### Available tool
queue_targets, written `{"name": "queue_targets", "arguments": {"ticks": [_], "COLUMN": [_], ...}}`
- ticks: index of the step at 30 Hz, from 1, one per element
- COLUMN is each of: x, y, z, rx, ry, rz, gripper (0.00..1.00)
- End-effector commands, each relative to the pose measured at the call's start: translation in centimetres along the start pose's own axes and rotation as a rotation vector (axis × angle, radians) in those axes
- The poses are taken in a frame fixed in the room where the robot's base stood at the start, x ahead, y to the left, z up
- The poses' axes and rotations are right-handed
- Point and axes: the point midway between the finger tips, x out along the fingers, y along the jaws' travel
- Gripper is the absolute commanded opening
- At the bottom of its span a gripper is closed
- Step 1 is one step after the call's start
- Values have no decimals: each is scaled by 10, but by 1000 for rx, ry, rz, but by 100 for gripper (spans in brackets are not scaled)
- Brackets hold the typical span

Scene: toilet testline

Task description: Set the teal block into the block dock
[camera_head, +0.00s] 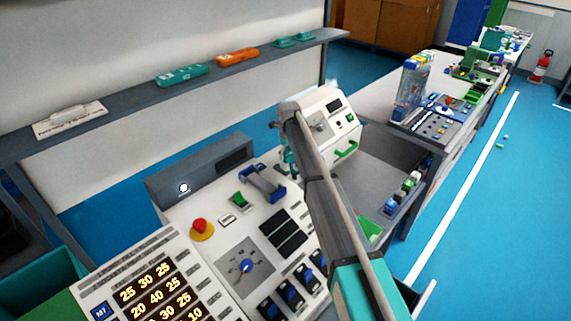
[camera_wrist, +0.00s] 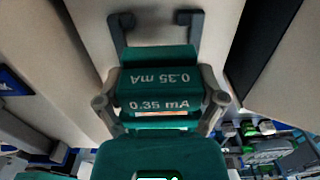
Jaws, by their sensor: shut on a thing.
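The teal block (camera_wrist: 160,78), marked "0.35 mA" on two faces, sits between the grey fingers of my gripper (camera_wrist: 160,98) in the wrist view. The gripper is shut on it, one finger on each side. Just beyond the block is a dark U-shaped bracket (camera_wrist: 154,18) on a pale surface. It may be the block dock, but I cannot tell for sure, nor whether the block touches it. In the head view my arm crosses in front of the white machine (camera_head: 335,125) and largely hides my gripper and the block.
A white control panel with a red stop button (camera_head: 202,227) and a blue dial (camera_head: 246,266) lies left of my arm. A grey tray (camera_head: 372,172) is to the right. A shelf (camera_head: 135,97) behind holds teal and orange items.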

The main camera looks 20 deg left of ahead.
Motion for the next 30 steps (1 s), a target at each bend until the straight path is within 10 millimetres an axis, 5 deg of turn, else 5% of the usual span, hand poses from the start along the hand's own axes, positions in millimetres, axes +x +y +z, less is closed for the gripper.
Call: {"name": "queue_targets", "arguments": {"ticks": [11,30], "x": [2,38], "y": [0,-1], "z": [0,-1], "rx": [1,1], "ry": [0,0], "rz": [0,0], "gripper": [31,31]}}
